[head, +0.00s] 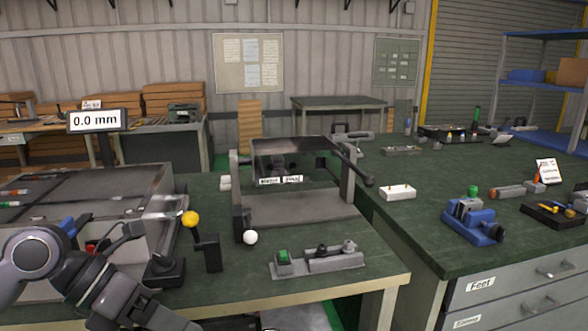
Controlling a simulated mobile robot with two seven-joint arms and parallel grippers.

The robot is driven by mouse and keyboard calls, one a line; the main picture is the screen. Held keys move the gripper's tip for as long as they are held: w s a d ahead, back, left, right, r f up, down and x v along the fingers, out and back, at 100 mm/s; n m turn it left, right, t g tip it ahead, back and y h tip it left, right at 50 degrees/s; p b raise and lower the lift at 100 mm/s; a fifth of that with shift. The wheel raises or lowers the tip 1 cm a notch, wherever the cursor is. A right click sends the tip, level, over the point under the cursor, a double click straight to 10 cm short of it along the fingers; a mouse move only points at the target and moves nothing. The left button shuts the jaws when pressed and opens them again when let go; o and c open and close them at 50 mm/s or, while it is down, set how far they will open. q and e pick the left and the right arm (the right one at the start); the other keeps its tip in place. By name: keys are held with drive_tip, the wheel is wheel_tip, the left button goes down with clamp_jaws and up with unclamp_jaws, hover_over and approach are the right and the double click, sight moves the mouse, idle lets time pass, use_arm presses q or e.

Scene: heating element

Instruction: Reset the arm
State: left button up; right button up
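Which arm the task means is not clear from the picture. A bending machine (300,205) with a dark clear guard (293,160) stands on the green bench. A dark bar with a round end (368,181) sticks out at its right, and a white ball (250,237) is at its front left. A black lever with a yellow knob (191,219) stands upright left of it. A display (97,120) reads 0.0 mm. My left arm enters at the lower left and runs out at the bottom edge; its fingertips are not visible. My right gripper is out of view.
A control block with a green button (283,256) sits at the front bench edge. A grey box-shaped unit (90,200) fills the left side. The right bench holds a blue vise (474,220), a white block (398,192) and a tray of tools (553,214).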

use_arm(q)
drive_tip(key=s+d+r+n+t+h+p, duration=0.2)
drive_tip(key=d+r+n+t+h, duration=0.1)
drive_tip(key=d+n+h, duration=0.6)
drive_tip(key=w+a+f+n+t+y, duration=0.1)
drive_tip(key=a+f+n+t+y, duration=0.2)
drive_tip(key=n, duration=0.4)
drive_tip(key=w+a+f+n+t+y+p, duration=0.1)
drive_tip(key=a+f+n+t+y, duration=0.15)
drive_tip(key=f+n+t, duration=0.35)
drive_tip(key=w+a+f+n+t+y, duration=0.15)
drive_tip(key=n+t+y, duration=0.25)
drive_tip(key=n, duration=0.4)
drive_tip(key=s+a+f+n+g+y, duration=0.2)
drive_tip(key=s+f+n+g+y, duration=0.1)
drive_tip(key=s+f+n, duration=0.2)
drive_tip(key=s+a+f+n+g+y+p, duration=0.1)
drive_tip(key=s+a+f+n+g+y, duration=0.1)
drive_tip(key=s+f, duration=0.7)
wheel_tip(320, 180, down, 5)
drive_tip(key=n+g+y, duration=0.1)
drive_tip(key=n+g, duration=0.1)
drive_tip(key=n, duration=0.1)
drive_tip(key=shift+a, duration=0.25)
